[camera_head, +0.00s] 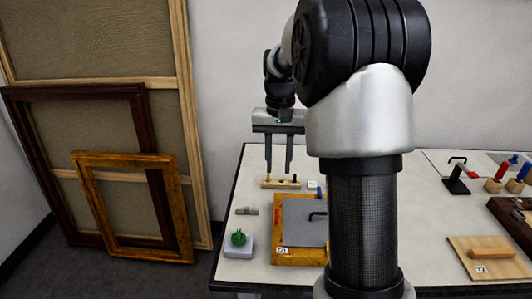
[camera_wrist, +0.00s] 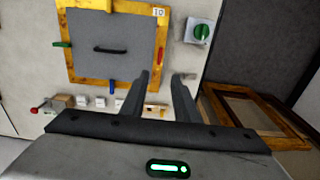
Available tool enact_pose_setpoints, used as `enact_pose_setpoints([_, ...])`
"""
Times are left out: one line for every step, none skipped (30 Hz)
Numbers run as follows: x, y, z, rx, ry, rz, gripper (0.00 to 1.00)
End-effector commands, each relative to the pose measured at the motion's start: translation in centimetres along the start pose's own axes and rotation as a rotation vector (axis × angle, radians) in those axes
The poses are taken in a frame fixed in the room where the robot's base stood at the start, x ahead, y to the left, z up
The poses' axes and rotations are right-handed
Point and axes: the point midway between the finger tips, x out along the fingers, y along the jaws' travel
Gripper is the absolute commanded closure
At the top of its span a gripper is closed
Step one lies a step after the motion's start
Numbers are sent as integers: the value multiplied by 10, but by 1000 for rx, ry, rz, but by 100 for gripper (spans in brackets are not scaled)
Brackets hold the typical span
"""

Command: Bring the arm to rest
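My gripper (camera_head: 278,170) hangs fingers-down above the back left part of the white table (camera_head: 246,188). Its two dark fingers are apart and nothing is held between them. The wrist view shows the same gap between the fingers (camera_wrist: 163,88). Part of a small wooden block (camera_wrist: 154,109) shows beyond them, apparently on the table. My arm is bent and raised, and its column hides the middle of the table in the head view.
A gilt frame with a grey panel and black handle (camera_head: 300,222) lies on the table. A green knob on a grey base (camera_head: 238,245) is beside it. Large frames (camera_head: 130,200) lean on the left wall. A numbered board (camera_head: 490,258) and tools are at right.

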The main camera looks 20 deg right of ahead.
Motion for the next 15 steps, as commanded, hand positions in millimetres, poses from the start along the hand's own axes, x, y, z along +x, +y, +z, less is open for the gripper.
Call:
enact_pose_setpoints([0, 0, 0, 0, 0, 0, 72])
enact_pose_setpoints([0, 0, 0, 0, 0, 0, 72])
enact_pose_setpoints([0, 0, 0, 0, 1, 0, 72])
enact_pose_setpoints([-2, 0, 1, -2, 3, -1, 72])
enact_pose_setpoints([-5, -1, 3, -5, 7, -1, 72])
enact_pose_setpoints([-12, -2, 7, -12, 15, -3, 72])
enact_pose_setpoints([-18, -3, 12, -20, 24, -5, 72])
enact_pose_setpoints([-26, -5, 18, -29, 36, -8, 72])
enact_pose_setpoints([-39, -7, 28, -45, 57, -12, 72])
enact_pose_setpoints([-50, -8, 37, -59, 74, -15, 72])
enact_pose_setpoints([-60, -10, 48, -75, 92, -19, 72])
enact_pose_setpoints([-75, -12, 64, -99, 121, -25, 72])
enact_pose_setpoints([-85, -13, 77, -117, 142, -29, 72])
enact_pose_setpoints([-94, -14, 91, -136, 163, -34, 72])
enact_pose_setpoints([-104, -14, 108, -160, 192, -40, 72])
